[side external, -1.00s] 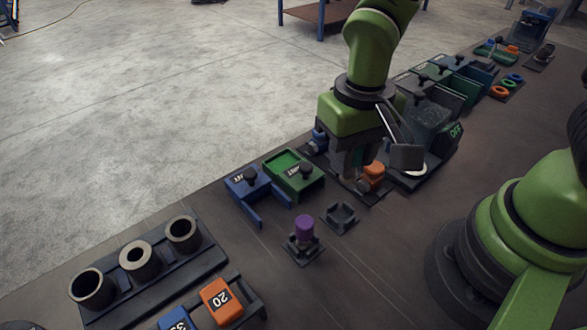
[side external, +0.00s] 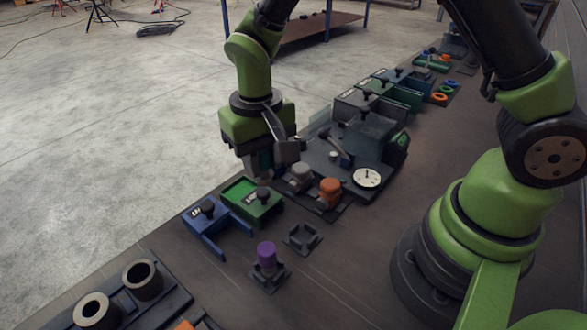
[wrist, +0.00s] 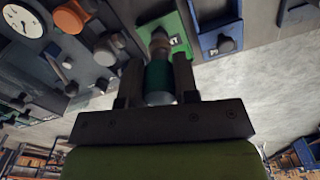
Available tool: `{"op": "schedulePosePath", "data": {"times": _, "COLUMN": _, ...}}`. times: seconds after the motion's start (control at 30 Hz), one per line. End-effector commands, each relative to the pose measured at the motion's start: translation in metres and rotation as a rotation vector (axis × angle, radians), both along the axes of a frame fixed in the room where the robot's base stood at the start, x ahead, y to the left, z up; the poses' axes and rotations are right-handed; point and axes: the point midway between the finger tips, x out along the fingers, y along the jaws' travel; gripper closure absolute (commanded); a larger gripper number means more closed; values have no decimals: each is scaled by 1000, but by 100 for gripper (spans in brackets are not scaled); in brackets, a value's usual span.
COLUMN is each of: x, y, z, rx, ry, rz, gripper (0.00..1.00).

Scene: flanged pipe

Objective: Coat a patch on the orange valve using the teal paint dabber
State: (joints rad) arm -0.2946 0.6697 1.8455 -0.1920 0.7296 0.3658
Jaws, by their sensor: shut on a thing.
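The teal paint dabber (wrist: 159,80) is upright between the two fingers of my gripper (wrist: 157,68) in the wrist view, its brownish-grey end pointing away from the camera. In the side view my gripper (side external: 262,172) is shut beside the far end of the green paint box (side external: 238,188); the dabber is mostly hidden there. The box also shows behind the dabber's tip in the wrist view (wrist: 180,42). I cannot tell whether the tip touches it. The orange valve (side external: 330,190) stands to the right of my gripper, apart from it, and at upper left in the wrist view (wrist: 68,18). No coated patch is discernible.
A grey valve (side external: 300,176) stands between my gripper and the orange valve, near a white gauge (side external: 367,179). A blue box (side external: 205,232) adjoins the green one. A purple-topped piece (side external: 266,254) and an empty square holder (side external: 302,239) stand in front. Bare table lies right of them.

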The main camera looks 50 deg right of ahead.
Motion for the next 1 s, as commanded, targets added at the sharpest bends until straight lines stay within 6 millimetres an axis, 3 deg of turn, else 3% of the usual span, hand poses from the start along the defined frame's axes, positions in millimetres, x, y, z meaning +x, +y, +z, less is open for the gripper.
{"op": "schedulePosePath", "data": {"times": 0.03, "x": 15, "y": 0, "z": -3, "rx": 1, "ry": -1, "rz": -4, "gripper": 95}}
{"op": "schedulePosePath", "data": {"times": 0.2, "x": 52, "y": -3, "z": -7, "rx": 0, "ry": 1, "rz": -4, "gripper": 95}}
{"op": "schedulePosePath", "data": {"times": 0.4, "x": 74, "y": -6, "z": -9, "rx": 2, "ry": -1, "rz": -6, "gripper": 95}}
{"op": "schedulePosePath", "data": {"times": 0.63, "x": 78, "y": -7, "z": -19, "rx": 1, "ry": 2, "rz": -5, "gripper": 95}}
{"op": "schedulePosePath", "data": {"times": 1.0, "x": 78, "y": -7, "z": -57, "rx": 2, "ry": 1, "rz": -5, "gripper": 95}}
